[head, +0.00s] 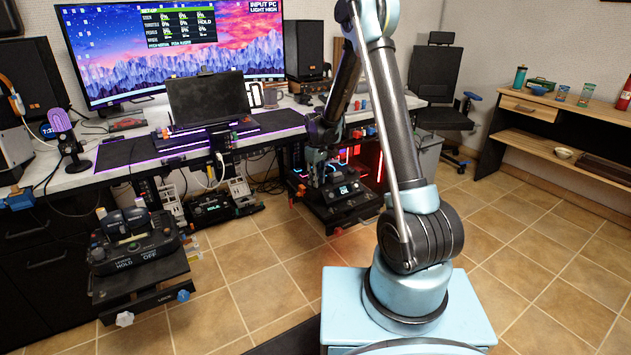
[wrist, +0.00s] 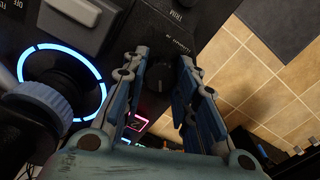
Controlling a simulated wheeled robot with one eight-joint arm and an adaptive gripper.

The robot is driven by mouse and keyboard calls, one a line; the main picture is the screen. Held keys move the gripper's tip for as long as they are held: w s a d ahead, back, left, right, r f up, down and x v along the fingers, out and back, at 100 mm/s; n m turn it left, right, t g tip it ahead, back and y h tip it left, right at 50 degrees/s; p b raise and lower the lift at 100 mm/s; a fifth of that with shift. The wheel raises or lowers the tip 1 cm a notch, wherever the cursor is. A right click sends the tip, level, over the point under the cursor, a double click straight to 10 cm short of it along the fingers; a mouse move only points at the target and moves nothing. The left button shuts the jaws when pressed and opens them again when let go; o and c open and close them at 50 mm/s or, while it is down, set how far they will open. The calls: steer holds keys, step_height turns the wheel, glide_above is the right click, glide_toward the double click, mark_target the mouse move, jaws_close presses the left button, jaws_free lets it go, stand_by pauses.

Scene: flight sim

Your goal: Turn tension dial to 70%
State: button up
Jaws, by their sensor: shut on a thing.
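The dark tension dial (wrist: 161,76) lies between the two blue fingers of my gripper (wrist: 164,60) in the wrist view. The fingers are shut on its sides. The dial is black on a black panel, and I cannot read its setting. Small upside-down white lettering (wrist: 180,43) is printed on the panel just beyond it. In the head view my gripper (head: 318,165) reaches down to a black control unit (head: 345,213) with a small lit display (head: 342,190). The dial is hidden there by the arm.
A larger knob (wrist: 40,98) with a glowing blue ring stands left of my fingers. A pale grey lever or switch (wrist: 88,12) is above it. Another control unit (head: 135,245) is at the left. The desk (head: 75,180) with monitor is behind. Tiled floor (head: 265,262) is open.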

steer(key=m, duration=0.7)
steer(key=shift+s, duration=0.15)
steer(key=m, duration=0.4)
steer(key=shift+m, duration=1.8)
steer(key=o, duration=1)
steer(key=shift+o, duration=0.2)
steer(key=shift+r, duration=0.1)
step_height(320, 180, up, 12)
